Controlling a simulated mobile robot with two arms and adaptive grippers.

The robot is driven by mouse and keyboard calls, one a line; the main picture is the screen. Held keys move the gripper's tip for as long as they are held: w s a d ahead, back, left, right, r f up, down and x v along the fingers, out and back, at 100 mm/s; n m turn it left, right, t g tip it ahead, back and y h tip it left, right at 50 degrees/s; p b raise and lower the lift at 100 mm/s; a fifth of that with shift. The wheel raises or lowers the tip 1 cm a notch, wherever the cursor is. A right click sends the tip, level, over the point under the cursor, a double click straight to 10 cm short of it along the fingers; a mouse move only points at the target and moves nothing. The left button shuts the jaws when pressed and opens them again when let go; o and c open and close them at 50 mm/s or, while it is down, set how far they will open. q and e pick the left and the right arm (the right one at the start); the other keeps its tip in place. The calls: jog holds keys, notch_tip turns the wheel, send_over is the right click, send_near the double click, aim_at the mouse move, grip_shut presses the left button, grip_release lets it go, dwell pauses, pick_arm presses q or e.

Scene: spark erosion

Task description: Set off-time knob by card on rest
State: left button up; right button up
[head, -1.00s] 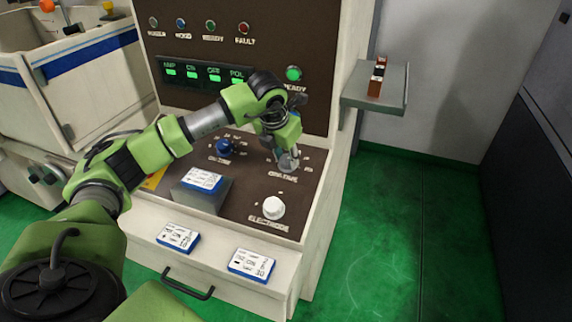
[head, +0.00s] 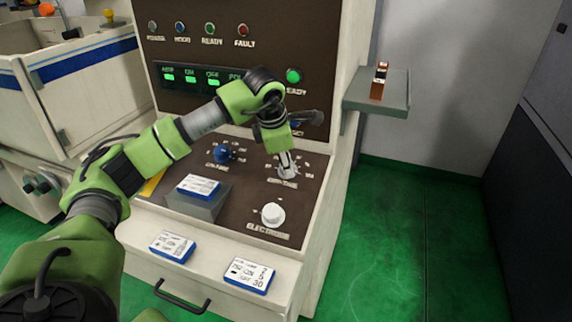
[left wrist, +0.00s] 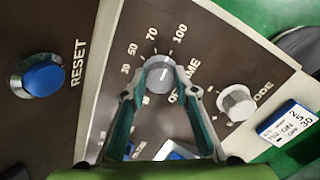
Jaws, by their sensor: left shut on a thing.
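The off-time knob (left wrist: 159,76) is a grey dial with a pale pointer line, inside a printed scale reading 30, 50, 70 and 100 in the left wrist view. My left gripper (left wrist: 160,72) is shut on it, one finger on each side. In the head view my left gripper (head: 287,168) reaches down onto the sloped panel and mostly hides the knob. The card on the rest (head: 199,186) is white with a blue edge; its print is too small to read. It leans on the grey rest (head: 200,207), left of the gripper. My right gripper is not in view.
A blue knob (head: 223,154) sits left of the gripper and a white electrode knob (head: 271,214) below it. A blue reset button (left wrist: 43,77) is near. Two other cards (head: 172,246) (head: 249,275) lie on the front ledge. A side shelf (head: 390,104) holds a copper-coloured piece.

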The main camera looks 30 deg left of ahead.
pick_arm(q)
jog(key=shift+r+m, duration=0.1)
jog(key=shift+m, duration=0.2)
dwell(0.4)
jog(key=o, duration=1.1)
jog(key=v, duration=1.2)
